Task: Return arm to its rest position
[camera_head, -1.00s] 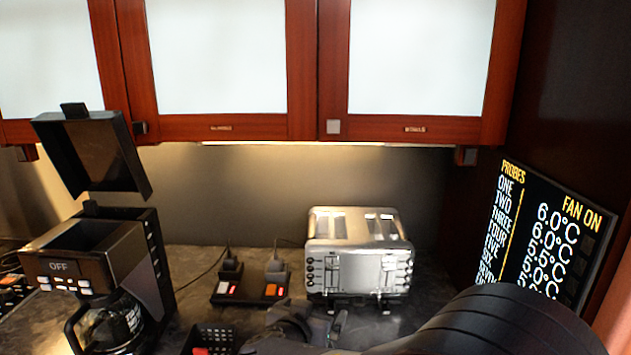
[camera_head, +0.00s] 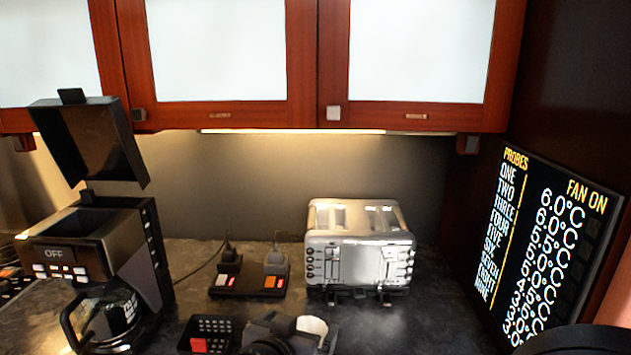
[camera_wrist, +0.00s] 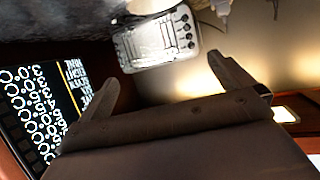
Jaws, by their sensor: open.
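My gripper (camera_wrist: 168,87) shows in the wrist view with its two dark fingers spread wide apart and nothing between them. The wrist view is turned, and the silver toaster (camera_wrist: 158,38) and the display panel (camera_wrist: 38,110) lie beyond the fingers, apart from them. In the head view my dark arm shows only as a sliver at the bottom right edge. I cannot make out my gripper there.
The toaster (camera_head: 358,245) stands at the back of the dark counter. An open-lidded coffee machine (camera_head: 95,240) is at left, a black basket (camera_head: 207,334) at the front. Red-framed cabinets (camera_head: 418,122) hang above. The probe display (camera_head: 548,250) leans at right. Counter right of the toaster is clear.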

